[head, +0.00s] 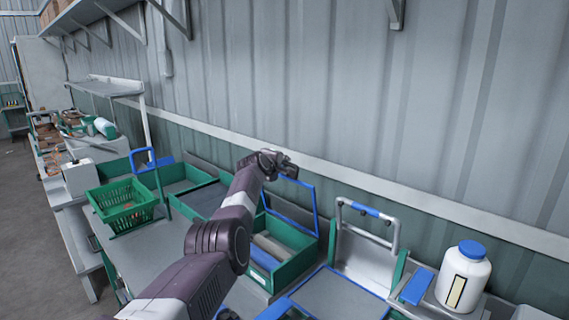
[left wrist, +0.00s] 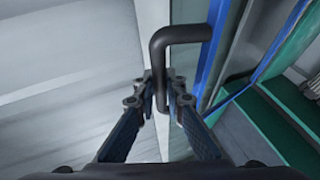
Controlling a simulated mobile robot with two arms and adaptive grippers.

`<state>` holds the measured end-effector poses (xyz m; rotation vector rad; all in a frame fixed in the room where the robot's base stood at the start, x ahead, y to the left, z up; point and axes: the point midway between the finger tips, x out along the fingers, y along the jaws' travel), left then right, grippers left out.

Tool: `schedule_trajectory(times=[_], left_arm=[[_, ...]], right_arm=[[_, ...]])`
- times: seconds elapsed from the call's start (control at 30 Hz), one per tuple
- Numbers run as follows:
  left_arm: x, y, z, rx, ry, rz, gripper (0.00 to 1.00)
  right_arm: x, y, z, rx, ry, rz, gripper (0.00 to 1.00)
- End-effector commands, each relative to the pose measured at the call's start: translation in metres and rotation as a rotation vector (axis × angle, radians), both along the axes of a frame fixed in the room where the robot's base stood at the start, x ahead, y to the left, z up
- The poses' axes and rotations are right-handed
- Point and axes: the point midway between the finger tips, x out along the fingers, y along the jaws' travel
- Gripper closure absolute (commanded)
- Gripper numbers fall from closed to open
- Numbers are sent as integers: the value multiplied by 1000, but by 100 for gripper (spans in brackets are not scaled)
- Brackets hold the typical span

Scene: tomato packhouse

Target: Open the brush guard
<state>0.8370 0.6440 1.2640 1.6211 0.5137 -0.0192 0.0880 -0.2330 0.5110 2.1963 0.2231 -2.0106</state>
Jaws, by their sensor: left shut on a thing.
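The brush guard (head: 316,215) is a blue-edged frame standing raised at a steep angle over the green brush box (head: 300,262). Its blue edge also shows in the left wrist view (left wrist: 216,50), with a dark bent handle (left wrist: 180,34) on it. My left gripper (head: 283,166) is at the guard's upper edge in the head view. In the left wrist view its two fingers (left wrist: 162,92) are shut on the handle. Part of the guard is hidden behind my left arm. My right gripper is not in view.
A green basket (head: 122,207) stands left of my arm. A white bottle with a blue cap (head: 464,275) stands at the right, near a handled white panel (head: 365,258). The corrugated wall (head: 330,90) rises close behind the line.

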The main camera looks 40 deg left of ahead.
Motion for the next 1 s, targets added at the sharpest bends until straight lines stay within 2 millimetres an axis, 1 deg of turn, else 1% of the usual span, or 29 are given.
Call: schedule_trajectory(times=[0.27,0.3,0.37,0.4,0.77,1.0], left_arm=[[0,-1,-2,0,4,-2,100],[0,-1,-2,0,4,-2,89],[0,-1,-2,-1,4,-2,82],[0,-1,-2,-1,4,-2,81],[-1,-1,-1,0,1,-1,81],[-10,-2,3,1,1,-2,81]], right_arm=[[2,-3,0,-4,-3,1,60],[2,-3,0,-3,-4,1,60],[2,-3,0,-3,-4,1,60],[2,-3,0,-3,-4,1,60],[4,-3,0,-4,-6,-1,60],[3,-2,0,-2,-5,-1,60]])
